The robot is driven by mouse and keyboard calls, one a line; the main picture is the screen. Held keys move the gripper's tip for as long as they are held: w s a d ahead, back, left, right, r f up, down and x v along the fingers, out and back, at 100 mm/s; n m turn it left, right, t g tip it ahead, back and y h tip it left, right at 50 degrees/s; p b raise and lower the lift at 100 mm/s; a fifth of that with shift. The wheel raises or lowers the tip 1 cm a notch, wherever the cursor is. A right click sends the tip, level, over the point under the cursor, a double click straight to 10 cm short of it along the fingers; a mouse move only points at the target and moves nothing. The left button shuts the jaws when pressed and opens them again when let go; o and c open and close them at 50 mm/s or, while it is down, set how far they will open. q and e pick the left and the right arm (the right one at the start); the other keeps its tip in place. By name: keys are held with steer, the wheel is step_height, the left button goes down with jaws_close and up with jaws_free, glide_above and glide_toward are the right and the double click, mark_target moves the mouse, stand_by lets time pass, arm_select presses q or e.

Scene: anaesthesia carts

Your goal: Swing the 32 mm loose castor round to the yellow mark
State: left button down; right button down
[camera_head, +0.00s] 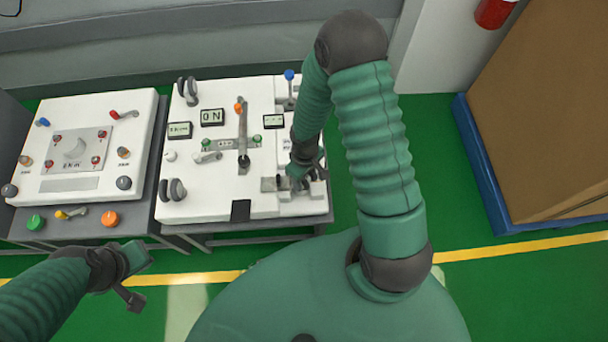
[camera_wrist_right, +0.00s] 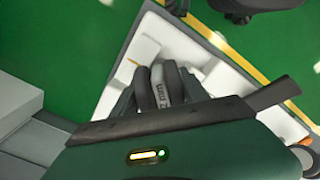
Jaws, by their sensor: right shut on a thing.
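The castor (camera_wrist_right: 162,84) shows in the right wrist view as dark grey wheels with a paler grey, lettered middle part; the lettering is too small to read surely. My right gripper (camera_head: 303,178) is down at the right side of the middle cart's white top and is shut on the castor. In the head view the gripper and arm hide the castor. A small yellow mark (camera_wrist_right: 133,62) lies on the white surface just beyond the castor, to its left in the wrist view. My left gripper (camera_head: 132,279) hangs in front of the carts; its jaw opening is unclear.
Two other dark twin-wheel castors, one at the back (camera_head: 187,91) and one at the front (camera_head: 172,190), stand on the middle cart's left side. A lever with an orange knob (camera_head: 239,108) and a blue-knobbed lever (camera_head: 289,75) rise nearby. A cardboard-brown block (camera_head: 545,120) stands right.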

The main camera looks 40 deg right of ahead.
steer(key=shift+d+r+n+p, duration=0.1)
steer(key=shift+r+n+p, duration=0.05)
steer(key=shift+n+p, duration=0.7)
steer(key=n, duration=0.1)
steer(key=n+p, duration=0.1)
steer(key=shift+w+d+n, duration=0.15)
steer(key=shift+d+n, duration=0.1)
steer(key=shift+n, duration=0.4)
steer(key=shift+w+n+p, duration=0.1)
steer(key=shift+n+p, duration=0.3)
steer(key=shift+p, duration=0.15)
steer(key=n, duration=0.1)
steer(key=n+p, duration=0.1)
steer(key=shift+w+d+n, duration=0.15)
steer(key=shift+d+n, duration=0.05)
steer(key=shift+n, duration=0.4)
steer(key=shift+c, duration=2.4)
jaws_free()
